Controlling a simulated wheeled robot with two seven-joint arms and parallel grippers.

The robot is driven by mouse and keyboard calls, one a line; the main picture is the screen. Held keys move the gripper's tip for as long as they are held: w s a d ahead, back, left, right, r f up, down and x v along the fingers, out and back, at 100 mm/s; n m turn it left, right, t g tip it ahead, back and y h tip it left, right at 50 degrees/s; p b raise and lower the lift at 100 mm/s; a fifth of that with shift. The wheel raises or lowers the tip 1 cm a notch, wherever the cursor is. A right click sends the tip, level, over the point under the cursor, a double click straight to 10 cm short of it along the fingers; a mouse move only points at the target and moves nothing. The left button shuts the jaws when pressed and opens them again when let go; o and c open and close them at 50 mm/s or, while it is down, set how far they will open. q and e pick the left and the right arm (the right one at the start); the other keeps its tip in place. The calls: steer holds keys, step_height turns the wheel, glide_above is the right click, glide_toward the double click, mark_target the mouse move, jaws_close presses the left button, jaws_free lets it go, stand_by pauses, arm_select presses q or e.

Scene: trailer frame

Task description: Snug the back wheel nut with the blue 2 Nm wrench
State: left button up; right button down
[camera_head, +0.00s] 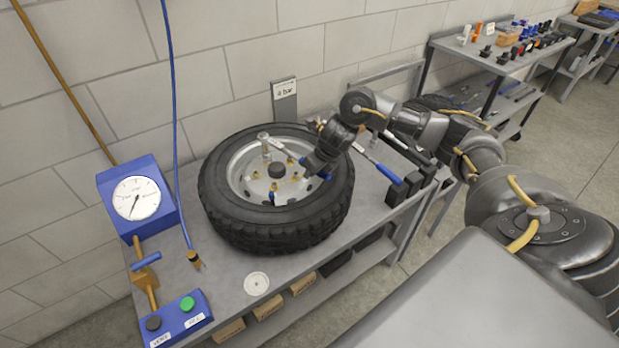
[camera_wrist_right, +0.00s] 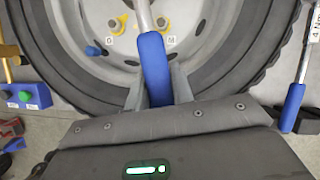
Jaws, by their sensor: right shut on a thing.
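The wheel (camera_head: 241,165) lies flat on the bench, a black tyre around a pale rim with several brass nuts, including one at the front (camera_head: 273,187). My right gripper (camera_head: 311,172) is over the rim's right side, shut on the blue handle of a wrench (camera_wrist_right: 155,68). The wrench's silver shaft runs toward the back of the rim, where an upright silver socket (camera_head: 264,141) stands. The back nut is hidden around that socket; I cannot tell if they touch. In the wrist view two brass nuts (camera_wrist_right: 117,24) show beside the shaft. My left gripper is not in view.
A second blue-handled wrench (camera_head: 380,165), labelled 4 Nm in the wrist view, rests right of the wheel. A blue gauge box (camera_head: 137,200) and a button box (camera_head: 180,318) stand left. A pale disc (camera_head: 256,284) lies in front. A "4 bar" sign (camera_head: 285,98) stands behind.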

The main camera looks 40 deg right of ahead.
steer(key=shift+d+f, duration=0.2)
steer(key=shift+d, duration=0.2)
steer(key=shift+d+r, duration=0.1)
steer(key=shift+r, duration=0.1)
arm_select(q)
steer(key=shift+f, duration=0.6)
